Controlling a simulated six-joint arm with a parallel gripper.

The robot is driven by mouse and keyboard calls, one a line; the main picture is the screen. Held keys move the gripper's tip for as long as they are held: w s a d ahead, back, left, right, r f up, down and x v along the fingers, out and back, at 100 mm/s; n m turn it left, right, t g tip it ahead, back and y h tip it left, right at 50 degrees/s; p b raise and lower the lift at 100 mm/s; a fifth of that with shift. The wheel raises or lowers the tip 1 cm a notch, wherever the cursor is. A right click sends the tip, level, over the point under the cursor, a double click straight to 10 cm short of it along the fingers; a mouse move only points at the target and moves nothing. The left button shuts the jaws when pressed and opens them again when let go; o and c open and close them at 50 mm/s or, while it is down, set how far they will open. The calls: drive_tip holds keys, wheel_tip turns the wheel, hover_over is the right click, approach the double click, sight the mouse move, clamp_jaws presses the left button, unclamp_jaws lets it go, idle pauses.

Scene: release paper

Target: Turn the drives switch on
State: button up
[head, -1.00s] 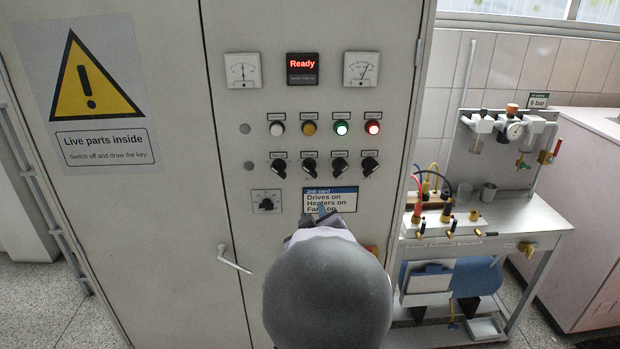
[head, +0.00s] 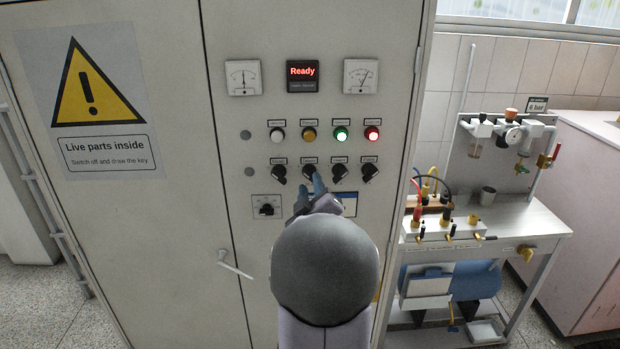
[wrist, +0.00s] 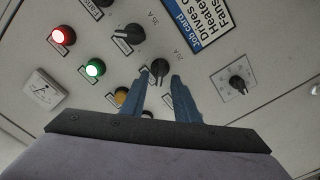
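A row of black rotary switches sits on the grey cabinet door (head: 265,330) below the lamps. The second switch from the left (head: 309,172) is at my gripper (head: 312,188); its label is too small to read, so I cannot confirm it is the drives switch. In the wrist view this switch (wrist: 159,67) lies between the blue fingertips of my gripper (wrist: 159,77), which stand apart with gaps visible. Whether either finger touches the knob is unclear. The job card (head: 349,203) is partly hidden by my gripper; the wrist view shows its text partly (wrist: 212,35).
Neighbouring switches stand close on both sides, at left (head: 279,174) and right (head: 340,174). A selector knob (head: 266,207) is at lower left. Above are white, amber, lit green (head: 341,134) and lit red lamps, two meters and a "Ready" display (head: 303,72). A door handle (head: 234,265) sticks out.

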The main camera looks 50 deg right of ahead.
sight(310, 178)
drive_tip(key=shift+p+x, duration=0.5)
drive_tip(key=shift+x, duration=1.2)
drive_tip(key=shift+c, duration=0.7)
clamp_jaws()
